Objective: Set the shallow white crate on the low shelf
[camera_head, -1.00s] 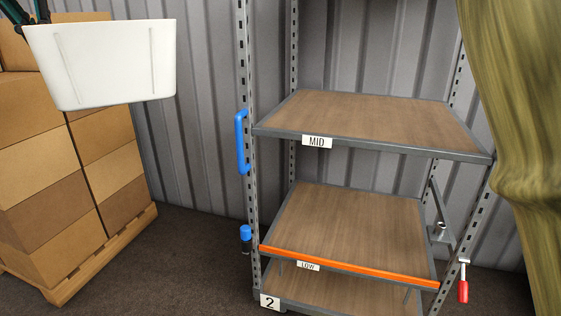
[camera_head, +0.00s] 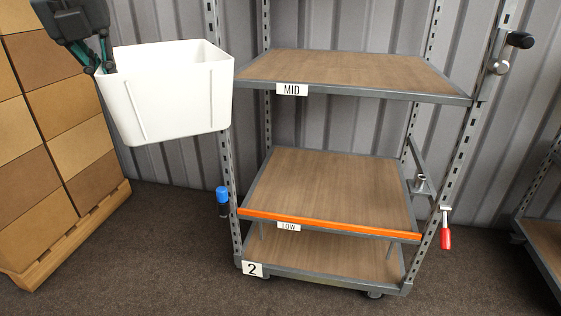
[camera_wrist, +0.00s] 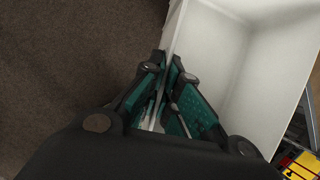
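The white crate (camera_head: 175,95) hangs in the air at the upper left in the head view, in front of the rack's left post. My gripper (camera_head: 105,62) is at its left edge. In the wrist view, my gripper (camera_wrist: 170,85) has its green-padded fingers on either side of the crate's thin wall, shut on it. The part of the crate's interior (camera_wrist: 265,80) in view looks empty. The low shelf (camera_head: 340,190) is a bare brown board with an orange front lip and a LOW label (camera_head: 289,226). It lies to the right of the crate and lower.
The MID shelf (camera_head: 350,72) lies above the low shelf, and a bottom deck (camera_head: 310,258) below. Stacked cartons (camera_head: 60,130) stand left; another rack (camera_head: 545,210) stands right. Floor in front is clear.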

